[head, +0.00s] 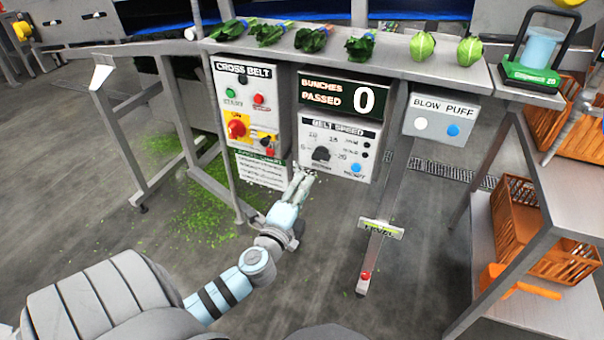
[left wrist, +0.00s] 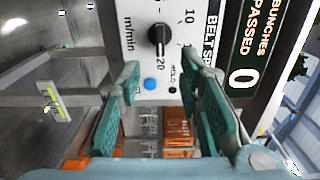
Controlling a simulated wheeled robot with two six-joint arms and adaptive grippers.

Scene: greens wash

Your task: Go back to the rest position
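My left gripper (head: 298,184) is in front of the control panels, just below the belt speed panel (head: 340,138). In the left wrist view its two green-padded fingers (left wrist: 160,72) stand apart with nothing between them, so it is open and empty. The black speed knob (head: 320,154) is beyond the fingertips and also shows in the left wrist view (left wrist: 158,36). The fingers look apart from the knob. The counter display (head: 342,96) reads 0. My right gripper is not in view.
The cross belt panel (head: 246,105) is left of the gripper, and the blow puff box (head: 438,118) is to the right. Several green bunches lie along the metal belt edge (head: 400,70) above. Orange crates (head: 512,225) stand on a right shelf. A low post with a "level" plate (head: 381,228) stands below.

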